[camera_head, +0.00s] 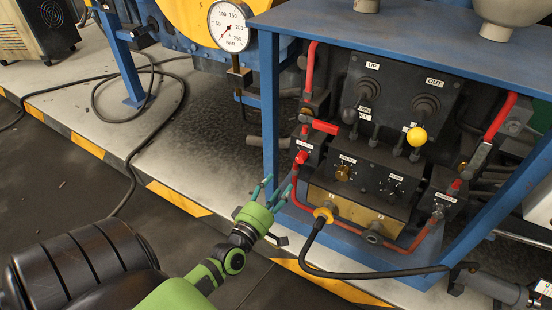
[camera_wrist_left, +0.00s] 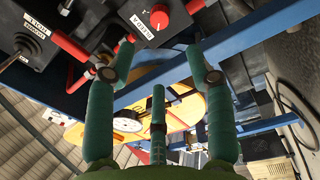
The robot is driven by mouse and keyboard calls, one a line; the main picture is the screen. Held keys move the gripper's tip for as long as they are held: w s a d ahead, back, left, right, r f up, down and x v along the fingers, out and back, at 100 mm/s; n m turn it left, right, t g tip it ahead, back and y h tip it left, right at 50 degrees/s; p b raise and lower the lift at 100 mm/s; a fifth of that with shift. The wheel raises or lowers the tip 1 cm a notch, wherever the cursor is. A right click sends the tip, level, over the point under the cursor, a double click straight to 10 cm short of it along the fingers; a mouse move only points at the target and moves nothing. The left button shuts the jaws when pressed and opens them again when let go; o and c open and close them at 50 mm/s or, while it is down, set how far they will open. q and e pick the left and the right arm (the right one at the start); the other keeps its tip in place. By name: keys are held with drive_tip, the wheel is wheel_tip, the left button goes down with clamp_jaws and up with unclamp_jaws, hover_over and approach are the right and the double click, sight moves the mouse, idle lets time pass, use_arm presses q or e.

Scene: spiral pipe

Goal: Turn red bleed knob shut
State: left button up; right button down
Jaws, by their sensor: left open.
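A red knob (camera_head: 302,157) sits on a small black block with a white label, at the left of the valve panel. A second red knob (camera_head: 455,186) sits on a similar block at the right. My left gripper (camera_head: 276,190) is open, just below and left of the left knob and apart from it. In the left wrist view, a red knob (camera_wrist_left: 159,17) on a labelled black block lies beyond the open green fingers (camera_wrist_left: 160,72), near the top edge. Nothing is between the fingers. My right gripper is not in view.
A blue frame (camera_head: 271,110) surrounds the panel, its left post close to my gripper. Red pipes (camera_head: 297,196) and a black hose (camera_head: 350,272) run near the knobs. A yellow-balled lever (camera_head: 417,137) stands out of the panel.

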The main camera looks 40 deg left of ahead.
use_arm(q)
drive_tip(key=m+p, duration=0.3)
drive_tip(key=m, duration=1.1)
approach(300, 161)
drive_tip(key=w, duration=0.2)
drive_tip(key=shift+g+y, duration=0.3)
drive_tip(key=shift+g, duration=0.1)
drive_tip(key=b+x, duration=0.1)
drive_tip(key=x, duration=0.4)
drive_tip(key=shift+w+a, duration=0.15)
drive_tip(key=shift+w+a+r, duration=0.15)
drive_tip(key=shift+w, duration=0.55)
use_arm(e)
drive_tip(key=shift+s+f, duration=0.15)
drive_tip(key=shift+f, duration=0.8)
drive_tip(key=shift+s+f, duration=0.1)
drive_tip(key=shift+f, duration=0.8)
